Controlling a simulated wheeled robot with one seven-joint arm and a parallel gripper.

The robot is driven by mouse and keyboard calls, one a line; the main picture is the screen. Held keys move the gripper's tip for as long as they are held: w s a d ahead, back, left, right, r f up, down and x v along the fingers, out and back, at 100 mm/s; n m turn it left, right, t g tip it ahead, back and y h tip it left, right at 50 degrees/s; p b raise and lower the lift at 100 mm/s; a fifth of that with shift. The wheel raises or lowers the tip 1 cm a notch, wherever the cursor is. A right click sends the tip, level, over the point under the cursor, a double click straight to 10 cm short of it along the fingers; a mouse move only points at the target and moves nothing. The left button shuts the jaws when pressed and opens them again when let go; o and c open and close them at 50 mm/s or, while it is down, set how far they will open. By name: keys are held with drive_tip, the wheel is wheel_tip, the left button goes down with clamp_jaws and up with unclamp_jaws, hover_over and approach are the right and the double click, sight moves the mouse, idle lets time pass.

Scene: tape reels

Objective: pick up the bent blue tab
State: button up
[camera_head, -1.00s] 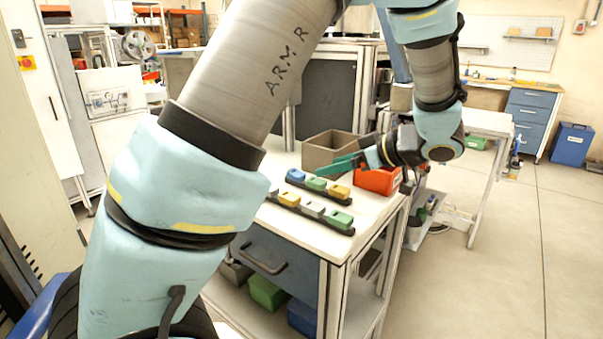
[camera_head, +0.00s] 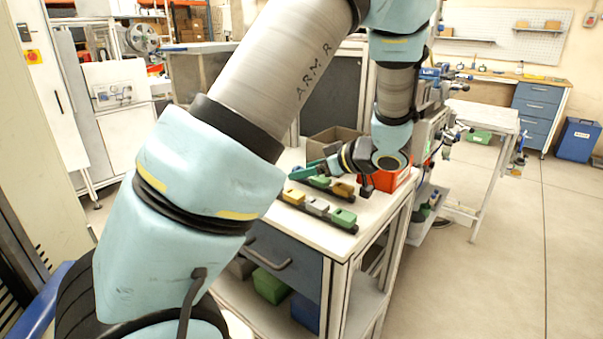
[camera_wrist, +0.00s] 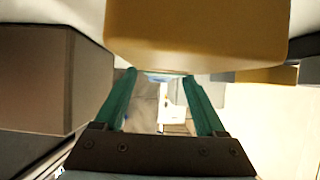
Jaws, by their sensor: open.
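The bent blue tab cannot be made out for certain now. In the head view my gripper (camera_head: 306,171), with teal-green fingers, is over the left end of the back rail and hides what sits there. The fingers (camera_wrist: 160,76) are apart in the wrist view, with no clear object held between them. A green block (camera_head: 320,182) and a yellow block (camera_head: 342,189) show on the back rail. A large yellow-brown block (camera_wrist: 200,30) fills the top of the wrist view, close to the camera.
The front rail holds a yellow block (camera_head: 294,196), a grey block (camera_head: 318,206) and a green block (camera_head: 344,218). A brown open box (camera_head: 322,142) and an orange-red bin (camera_head: 392,180) stand behind on the white table. A brown box-like shape (camera_wrist: 45,80) is at left in the wrist view.

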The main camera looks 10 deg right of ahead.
drive_tip(key=shift+c, duration=0.4)
clamp_jaws()
